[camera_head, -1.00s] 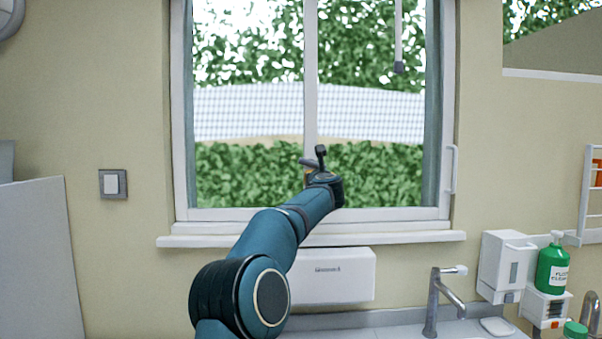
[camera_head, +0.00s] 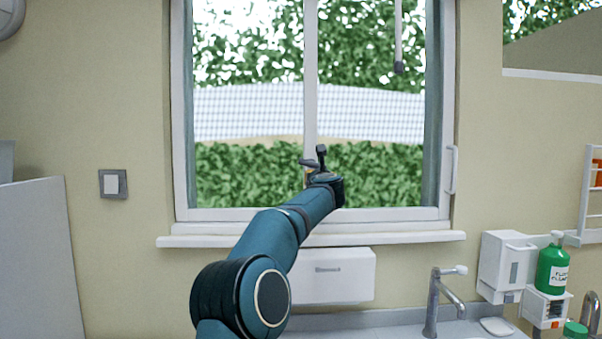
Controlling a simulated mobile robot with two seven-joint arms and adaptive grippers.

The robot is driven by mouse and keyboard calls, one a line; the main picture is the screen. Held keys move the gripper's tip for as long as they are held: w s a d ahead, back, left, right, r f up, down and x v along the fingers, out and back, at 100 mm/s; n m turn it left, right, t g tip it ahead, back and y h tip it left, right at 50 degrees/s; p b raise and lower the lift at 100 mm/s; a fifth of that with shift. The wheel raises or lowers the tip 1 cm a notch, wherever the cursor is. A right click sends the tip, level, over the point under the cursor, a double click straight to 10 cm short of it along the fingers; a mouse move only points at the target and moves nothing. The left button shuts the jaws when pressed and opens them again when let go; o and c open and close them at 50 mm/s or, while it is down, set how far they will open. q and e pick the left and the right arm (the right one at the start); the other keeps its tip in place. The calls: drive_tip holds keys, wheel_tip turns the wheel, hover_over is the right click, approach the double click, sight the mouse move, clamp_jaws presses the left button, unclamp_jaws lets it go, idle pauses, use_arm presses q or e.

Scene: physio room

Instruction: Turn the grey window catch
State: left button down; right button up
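My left arm rises from the bottom of the head view to the middle bar (camera_head: 311,100) of the window. Its wrist and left gripper (camera_head: 315,162) are in front of the lower part of that bar. A small grey lever-like piece (camera_head: 307,162) shows at the bar, just left of a dark upright piece at my gripper. It may be the grey window catch, but I cannot tell it clearly from my fingers. The rest of the catch is hidden behind my wrist. Whether my fingers touch or grip it is too small to see. My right gripper is not in view.
The window sill (camera_head: 400,237) and a white box (camera_head: 332,276) are below the window. A tap (camera_head: 433,300) stands at the sink, with a green bottle (camera_head: 552,267) at the right. A wall switch (camera_head: 112,184) is at the left. The wall between window and switch is clear.

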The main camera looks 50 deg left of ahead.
use_arm(q)
drive_tip(key=shift+f, duration=0.1)
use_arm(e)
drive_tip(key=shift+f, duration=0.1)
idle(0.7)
use_arm(q)
drive_tip(key=s+d+f+b, duration=0.2)
drive_tip(key=s+d+f, duration=0.2)
drive_tip(key=s+d, duration=0.3)
drive_tip(key=shift+s+d, duration=0.3)
drive_tip(key=shift+d, duration=0.05)
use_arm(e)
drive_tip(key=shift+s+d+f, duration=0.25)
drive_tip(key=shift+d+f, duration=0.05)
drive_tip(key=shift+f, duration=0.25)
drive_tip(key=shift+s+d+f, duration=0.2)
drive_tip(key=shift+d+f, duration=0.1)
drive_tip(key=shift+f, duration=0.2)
